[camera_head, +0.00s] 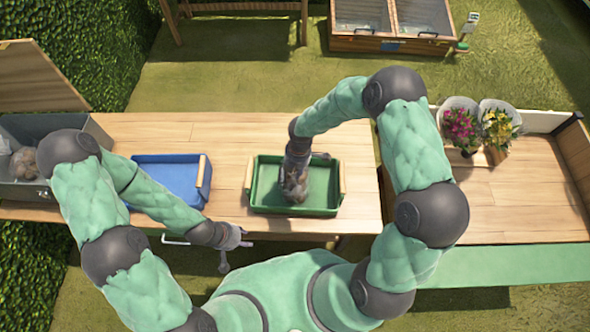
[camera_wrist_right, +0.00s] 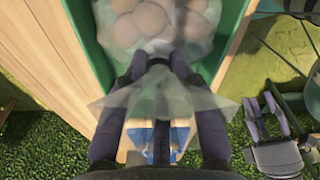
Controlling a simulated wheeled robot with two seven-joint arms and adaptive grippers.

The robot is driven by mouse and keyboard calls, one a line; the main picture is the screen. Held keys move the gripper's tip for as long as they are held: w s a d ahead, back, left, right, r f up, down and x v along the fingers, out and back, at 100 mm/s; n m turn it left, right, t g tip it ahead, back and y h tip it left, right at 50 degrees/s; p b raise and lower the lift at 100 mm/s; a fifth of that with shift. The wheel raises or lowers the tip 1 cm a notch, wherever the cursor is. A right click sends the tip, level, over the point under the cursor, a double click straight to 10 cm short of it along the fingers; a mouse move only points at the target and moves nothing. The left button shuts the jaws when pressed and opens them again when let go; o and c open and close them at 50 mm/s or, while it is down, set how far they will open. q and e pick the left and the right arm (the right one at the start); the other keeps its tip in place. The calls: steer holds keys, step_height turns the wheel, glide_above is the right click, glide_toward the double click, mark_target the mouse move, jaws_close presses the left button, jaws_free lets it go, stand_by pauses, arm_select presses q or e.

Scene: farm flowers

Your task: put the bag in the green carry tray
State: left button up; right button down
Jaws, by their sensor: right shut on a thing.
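The green carry tray (camera_head: 261,205) stands on the wooden table and has a wooden handle on each short side. My right gripper (camera_head: 295,178) reaches down over it and is shut on the neck of the bag (camera_head: 297,190). In the right wrist view, the clear bag (camera_wrist_right: 158,22) holds several round brownish bulbs. It is inside the green walls of the tray (camera_wrist_right: 90,45); whether it touches the floor cannot be told. The bag's gathered film shows between my right fingers (camera_wrist_right: 158,75). My left gripper (camera_head: 236,250) is open and empty in front of the table edge.
A blue tray (camera_head: 165,176) stands left of the green one. A grey box (camera_head: 95,130) with a raised wooden lid at far left holds another bag (camera_head: 23,163). Flower bouquets (camera_head: 462,127) stand on the right table (camera_head: 515,195). Bare table lies between the trays.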

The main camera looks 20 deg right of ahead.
steer(key=c, duration=0.9)
jaws_free()
steer(key=shift+f, duration=0.1)
steer(key=r+p, duration=0.1)
steer(key=r, duration=0.3)
steer(key=r+p, duration=0.1)
steer(key=r, duration=0.3)
steer(key=d+r+p, duration=0.1)
steer(key=r, duration=0.3)
steer(key=s+a+f+m+y, duration=0.1)
steer(key=s+f+m, duration=0.4)
steer(key=m, duration=0.3)
steer(key=s+a+f+m+y, duration=0.1)
steer(key=s+f+m, duration=0.4)
steer(key=s+m, duration=0.1)
steer(key=s+a+f+m+y, duration=0.1)
steer(key=s+a+f+m, duration=0.1)
steer(key=s+f+m, duration=0.3)
steer(key=shift+s+m+t, duration=0.15)
steer(key=shift+s+m, duration=0.15)
steer(key=shift+m, duration=0.85)
steer(key=shift+s+m+t, duration=0.15)
steer(key=shift+s+m, duration=0.15)
steer(key=shift+m, duration=0.85)
